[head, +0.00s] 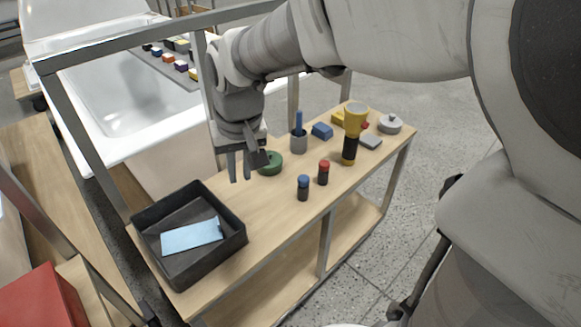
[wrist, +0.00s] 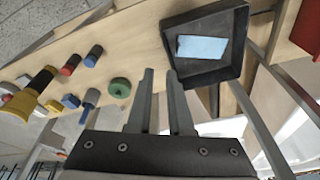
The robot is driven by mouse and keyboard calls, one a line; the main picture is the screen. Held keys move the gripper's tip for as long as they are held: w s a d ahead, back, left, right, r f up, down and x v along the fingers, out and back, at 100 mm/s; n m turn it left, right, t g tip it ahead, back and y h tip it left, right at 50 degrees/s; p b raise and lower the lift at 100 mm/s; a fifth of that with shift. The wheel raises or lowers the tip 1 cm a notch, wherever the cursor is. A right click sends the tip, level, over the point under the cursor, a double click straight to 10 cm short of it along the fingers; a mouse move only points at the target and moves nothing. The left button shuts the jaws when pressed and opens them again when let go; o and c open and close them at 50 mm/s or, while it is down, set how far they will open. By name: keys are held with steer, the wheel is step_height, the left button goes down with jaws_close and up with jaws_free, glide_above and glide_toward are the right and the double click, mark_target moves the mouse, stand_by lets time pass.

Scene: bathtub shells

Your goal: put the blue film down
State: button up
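The blue film (head: 191,237) is a flat light-blue sheet lying in the black tray (head: 165,205) at the near left end of the wooden table. It also shows inside the tray in the wrist view (wrist: 202,48). My gripper (head: 243,172) is above the table, to the right of the tray and apart from the film. Its two fingers are parted with nothing between them, as the wrist view (wrist: 160,75) also shows.
A green round object (head: 271,163) stands just right of my gripper. Blue-topped (head: 303,188) and red-topped (head: 323,173) cylinders, a grey cup (head: 298,143) and a yellow-black tool (head: 350,148) stand further right. A white bathtub (head: 130,95) is behind, beside metal frame posts.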

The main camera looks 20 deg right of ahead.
steer(key=s+d+r+t, duration=0.1)
steer(key=s+d+r, duration=0.1)
steer(key=s+d, duration=0.2)
steer(key=s+d+r+t, duration=0.1)
steer(key=s+d, duration=0.3)
steer(key=s, duration=0.6)
steer(key=shift+s+r+t+h, duration=0.2)
steer(key=shift+r+t+h, duration=0.15)
steer(key=shift+r, duration=0.4)
steer(key=shift+r, duration=0.15)
step_height(320, 180, up, 17)
steer(key=p, duration=1.7)
steer(key=shift+r+p, duration=0.2)
steer(key=shift+p, duration=0.15)
